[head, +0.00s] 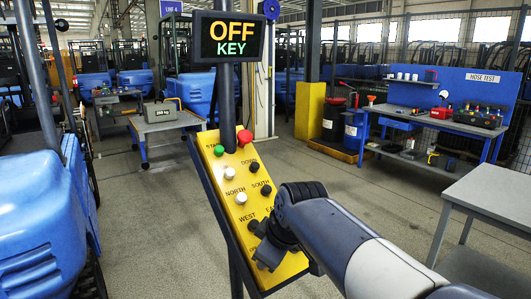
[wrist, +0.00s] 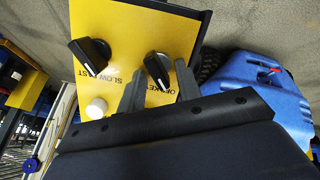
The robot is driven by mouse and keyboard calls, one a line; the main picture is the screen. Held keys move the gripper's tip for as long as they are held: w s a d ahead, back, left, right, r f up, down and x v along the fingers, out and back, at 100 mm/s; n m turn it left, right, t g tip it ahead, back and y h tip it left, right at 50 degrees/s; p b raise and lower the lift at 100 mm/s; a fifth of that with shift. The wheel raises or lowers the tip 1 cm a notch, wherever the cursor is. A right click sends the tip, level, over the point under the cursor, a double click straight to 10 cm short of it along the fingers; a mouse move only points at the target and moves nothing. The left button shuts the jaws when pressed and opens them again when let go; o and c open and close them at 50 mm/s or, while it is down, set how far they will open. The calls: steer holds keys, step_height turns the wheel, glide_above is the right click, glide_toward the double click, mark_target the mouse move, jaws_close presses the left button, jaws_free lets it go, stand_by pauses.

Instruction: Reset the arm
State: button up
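A yellow control panel (head: 222,190) stands in the middle of the head view, with labels such as START, DOWN, NORTH, SOUTH, WEST and EAST. A display (head: 229,38) above it reads OFF over KEY. My gripper (head: 265,250) is at the panel's lower end, partly hidden by my wrist. In the wrist view my gripper (wrist: 160,88) is open, its two fingers either side of a black key knob (wrist: 157,70) with a visible gap. Whether they touch it I cannot tell. A second black knob (wrist: 90,55), labelled SLOW FAST, sits left of it.
The panel carries a red mushroom button (head: 244,138), a green button (head: 219,150) and several black and white buttons. A dark post rises behind the panel. A grey table (head: 490,195) stands at the right. Blue machines (head: 40,215) stand at the left.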

steer(key=m, duration=0.2)
steer(key=m+p, duration=0.1)
steer(key=m, duration=0.1)
steer(key=m+p, duration=0.1)
steer(key=m, duration=0.1)
steer(key=shift+w+d+r+g+y, duration=0.15)
steer(key=shift+w+d+g+y, duration=0.05)
steer(key=shift+d+g+y, duration=0.1)
steer(key=m+p, duration=0.2)
steer(key=m, duration=0.1)
steer(key=m+y+p, duration=0.1)
steer(key=m, duration=0.2)
steer(key=shift+w+d+m+p, duration=0.1)
steer(key=shift+d+m+p, duration=0.1)
steer(key=shift+m+p, duration=0.2)
steer(key=shift+d+r+m, duration=0.2)
steer(key=shift+r+m, duration=0.05)
steer(key=shift+m, duration=0.05)
steer(key=shift+v, duration=2.35)
steer(key=shift+f, duration=0.1)
